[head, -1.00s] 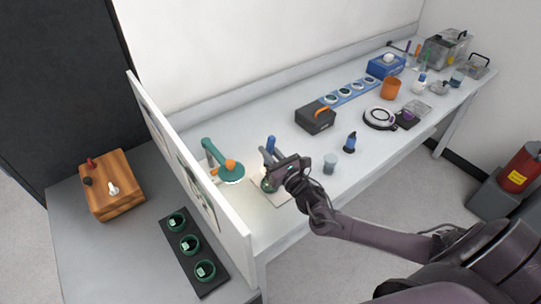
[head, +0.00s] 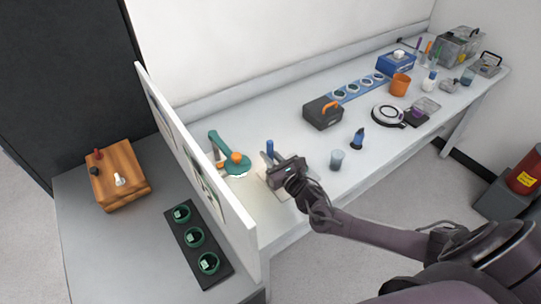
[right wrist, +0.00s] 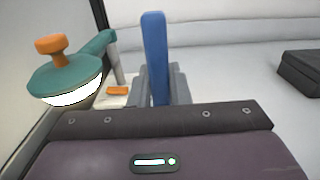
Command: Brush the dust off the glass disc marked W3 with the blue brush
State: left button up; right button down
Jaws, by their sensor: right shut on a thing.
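My right gripper (head: 272,160) is shut on the blue brush (head: 270,148), whose blue handle stands upright between the fingers. In the right wrist view the handle (right wrist: 155,55) rises above the grey fingers; the bristles are hidden. The gripper is over a pale pad (head: 276,191) in front of the teal lamp (head: 221,145). My gripper covers part of this pad, so I cannot tell what lies under the brush. Three green-ringed discs sit in a black tray (head: 219,265) at the left. No W3 mark is readable. My left gripper is not in view.
A white upright panel (head: 205,170) divides the left bench from the main bench. Right of my gripper stand a clear cup (head: 337,160), a dark blue bottle (head: 358,139) and a black case (head: 323,113). A blue strip (head: 351,95) holds several discs behind.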

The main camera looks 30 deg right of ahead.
jog(key=shift+f+b, duration=0.45)
jog(key=shift+f, duration=0.05)
dwell(0.8)
jog(key=shift+d, duration=0.1)
jog(key=shift+s+d, duration=0.15)
jog(key=shift+d, duration=0.05)
jog(key=shift+s+d+p, duration=0.45)
jog(key=shift+s+d, duration=0.2)
jog(key=shift+d, duration=0.25)
dwell(0.4)
jog(key=shift+r+p, duration=0.45)
jog(key=shift+r, duration=0.05)
jog(key=shift+w+a, duration=0.1)
